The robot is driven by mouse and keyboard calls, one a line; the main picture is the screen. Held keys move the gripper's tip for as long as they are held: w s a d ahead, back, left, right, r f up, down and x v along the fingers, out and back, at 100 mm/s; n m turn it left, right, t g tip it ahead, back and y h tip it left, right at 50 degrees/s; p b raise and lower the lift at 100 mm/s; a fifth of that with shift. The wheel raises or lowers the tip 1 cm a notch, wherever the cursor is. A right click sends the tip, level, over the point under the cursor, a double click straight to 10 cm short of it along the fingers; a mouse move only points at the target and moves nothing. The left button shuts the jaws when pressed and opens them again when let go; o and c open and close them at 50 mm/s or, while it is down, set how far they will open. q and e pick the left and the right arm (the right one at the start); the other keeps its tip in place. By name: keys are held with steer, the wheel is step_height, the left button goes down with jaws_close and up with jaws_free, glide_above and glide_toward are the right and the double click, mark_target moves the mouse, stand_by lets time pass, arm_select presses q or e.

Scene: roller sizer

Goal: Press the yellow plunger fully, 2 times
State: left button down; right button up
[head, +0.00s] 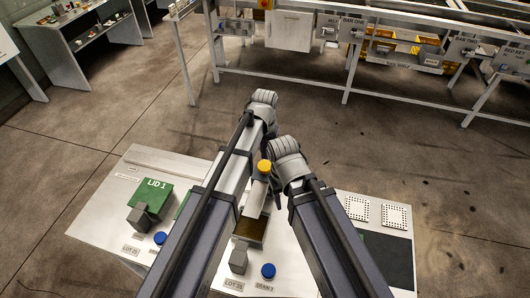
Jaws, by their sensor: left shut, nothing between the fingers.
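The yellow plunger (264,167) has a round yellow cap. It shows in the gap between my two arms in the head view, above a pale grey post-like part (256,198). My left gripper (269,131) is shut and empty, just beyond the yellow cap and largely hidden under its wrist. I cannot tell whether it touches the plunger. My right gripper (276,193) is mostly hidden under its own wrist, close to the right of the plunger. Its fingers do not show clearly. My arms hide much of the bench around the plunger.
The light bench (95,215) holds a green lid marked LID 1 (152,196), grey blocks (239,260), blue knobs (267,271), a dark pad (388,257) and white perforated plates (357,208). A long framed table (345,95) stands beyond, with open floor between.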

mark_target(265, 166)
arm_select(q)
steer(key=shift+f+b, duration=1.5)
steer(key=shift+f, duration=0.6)
step_height(265, 166, down, 3)
steer(key=b, duration=0.3)
steer(key=shift+s+r, duration=0.1)
steer(key=shift+s, duration=0.05)
